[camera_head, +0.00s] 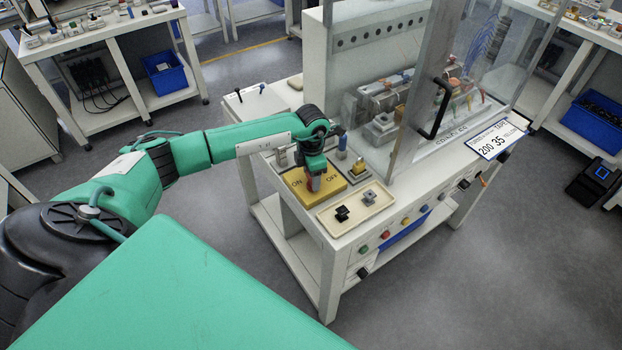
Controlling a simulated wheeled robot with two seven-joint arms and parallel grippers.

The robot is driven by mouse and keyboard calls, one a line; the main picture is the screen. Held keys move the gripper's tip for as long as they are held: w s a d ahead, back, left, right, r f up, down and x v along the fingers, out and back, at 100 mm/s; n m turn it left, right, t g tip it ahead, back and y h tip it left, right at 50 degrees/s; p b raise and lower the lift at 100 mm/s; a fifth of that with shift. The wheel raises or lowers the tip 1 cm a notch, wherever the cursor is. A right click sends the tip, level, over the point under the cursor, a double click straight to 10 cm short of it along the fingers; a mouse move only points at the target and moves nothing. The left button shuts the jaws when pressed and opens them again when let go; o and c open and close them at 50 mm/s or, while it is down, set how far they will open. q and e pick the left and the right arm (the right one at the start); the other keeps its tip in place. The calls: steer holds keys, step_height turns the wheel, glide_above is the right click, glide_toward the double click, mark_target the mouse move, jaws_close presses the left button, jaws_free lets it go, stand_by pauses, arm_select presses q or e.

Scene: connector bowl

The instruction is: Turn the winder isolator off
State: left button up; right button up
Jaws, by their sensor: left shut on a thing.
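The winder isolator is a yellow plate (330,192) marked ON at its left and OFF at its right, on the near left corner of the white machine bench. A red handle (314,184) stands at its middle, between the two words. My left gripper (314,176) reaches in from the left, points down over the plate and is shut on the red handle. The gripper hides much of the handle, so I cannot tell its exact angle. My right gripper is not in view.
Coloured buttons (385,234) line the bench front. Grey floor (440,300) is clear in front.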

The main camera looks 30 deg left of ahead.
arm_select(q)
steer(key=m+b, duration=0.3)
steer(key=b, duration=0.1)
steer(key=m+b, duration=0.2)
steer(key=shift+w+d+f+m, duration=0.1)
steer(key=shift+w+f+m, duration=0.1)
steer(key=shift+w+m, duration=0.1)
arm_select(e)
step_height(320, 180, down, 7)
arm_select(q)
steer(key=m+b, duration=0.6)
steer(key=shift+d, duration=0.25)
steer(key=shift+r+m, duration=0.1)
steer(key=shift+m, duration=0.4)
steer(key=m+b, duration=0.2)
steer(key=shift+d+r+m, duration=0.1)
steer(key=shift+d+m, duration=0.05)
steer(key=shift+m, duration=0.15)
steer(key=shift+s+r, duration=0.1)
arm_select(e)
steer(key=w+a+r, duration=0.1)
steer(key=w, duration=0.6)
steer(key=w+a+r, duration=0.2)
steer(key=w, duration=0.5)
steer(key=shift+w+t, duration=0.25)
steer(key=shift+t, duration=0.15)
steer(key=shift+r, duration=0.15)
arm_select(q)
steer(key=o, duration=1)
steer(key=shift+b, duration=0.3)
